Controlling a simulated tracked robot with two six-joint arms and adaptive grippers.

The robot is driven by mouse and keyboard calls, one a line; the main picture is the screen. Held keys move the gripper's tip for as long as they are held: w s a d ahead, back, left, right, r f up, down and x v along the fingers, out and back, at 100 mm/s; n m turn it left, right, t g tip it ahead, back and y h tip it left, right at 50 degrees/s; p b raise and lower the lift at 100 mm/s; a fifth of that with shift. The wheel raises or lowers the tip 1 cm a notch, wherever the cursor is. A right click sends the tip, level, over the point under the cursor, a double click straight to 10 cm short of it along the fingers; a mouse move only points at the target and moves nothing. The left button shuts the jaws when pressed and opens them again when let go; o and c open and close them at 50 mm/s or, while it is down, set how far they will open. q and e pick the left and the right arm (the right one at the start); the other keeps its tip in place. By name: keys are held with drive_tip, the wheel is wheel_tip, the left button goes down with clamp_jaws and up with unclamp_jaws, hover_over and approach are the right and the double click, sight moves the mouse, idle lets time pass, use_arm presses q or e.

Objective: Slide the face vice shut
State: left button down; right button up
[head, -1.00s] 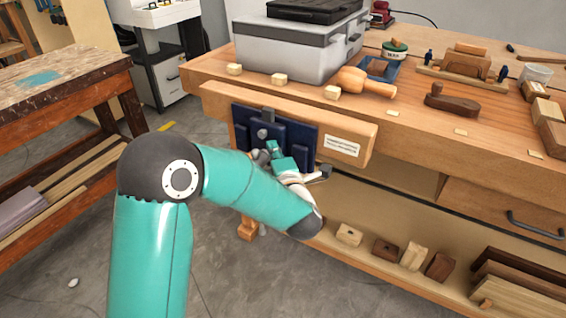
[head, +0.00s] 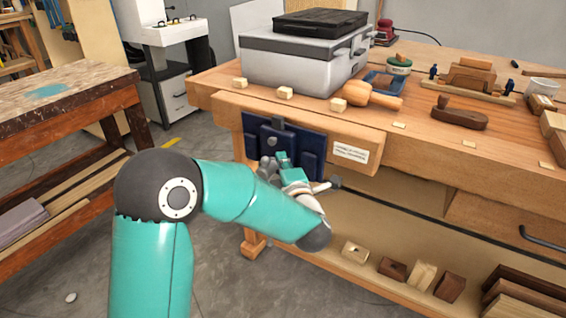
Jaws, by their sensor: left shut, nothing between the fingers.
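The face vice is on the front of the workbench. Its long wooden jaw (head: 232,108) carries a dark blue plate (head: 308,150) and a white label. The jaw lies close along the bench's front edge; any narrow gap behind it is hard to judge. A handle bar with a dark end (head: 335,183) shows below the plate, partly behind my left wrist. My left gripper (head: 269,164) is shut and empty, at the lower front of the blue plate. I cannot tell whether it touches it. My arm hides the vice's lower parts. My right gripper is out of view.
A grey toolbox (head: 295,60), a wooden mallet (head: 368,96), a plane (head: 460,116) and small wooden blocks lie on the bench top (head: 430,143). Several blocks lie on the lower shelf (head: 340,268). Another worktable (head: 60,100) stands left, with floor between.

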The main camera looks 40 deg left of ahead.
use_arm(q)
drive_tip(key=s+a+v, duration=0.1)
drive_tip(key=s+v, duration=0.1)
drive_tip(key=v, duration=0.9)
drive_tip(key=w+a+f+m+g+h, duration=0.1)
drive_tip(key=a+f+m+h, duration=0.15)
drive_tip(key=f, duration=0.75)
drive_tip(key=a+f+m+g+h, duration=0.1)
drive_tip(key=a+f+m, duration=0.15)
drive_tip(key=f, duration=0.65)
drive_tip(key=s+d+f+m+g+h, duration=0.1)
drive_tip(key=s+d+f+m+h, duration=0.2)
drive_tip(key=f, duration=0.4)
drive_tip(key=s+d+f+m+g+h, duration=0.1)
drive_tip(key=s+d+f+m+h, duration=0.1)
drive_tip(key=d+f+m+h, duration=0.25)
drive_tip(key=s+d+f+m+g+h, duration=0.1)
drive_tip(key=s+d+f+m+h, duration=0.2)
drive_tip(key=f, duration=0.5)
drive_tip(key=s+d+f+m+g+h+p, duration=0.15)
drive_tip(key=s+d+m+g+h, duration=0.35)
drive_tip(key=s+d+m, duration=0.55)
wheel_tip(320, 180, up, 24)
drive_tip(key=g+y+p, duration=0.1)
drive_tip(key=p, duration=2.3)
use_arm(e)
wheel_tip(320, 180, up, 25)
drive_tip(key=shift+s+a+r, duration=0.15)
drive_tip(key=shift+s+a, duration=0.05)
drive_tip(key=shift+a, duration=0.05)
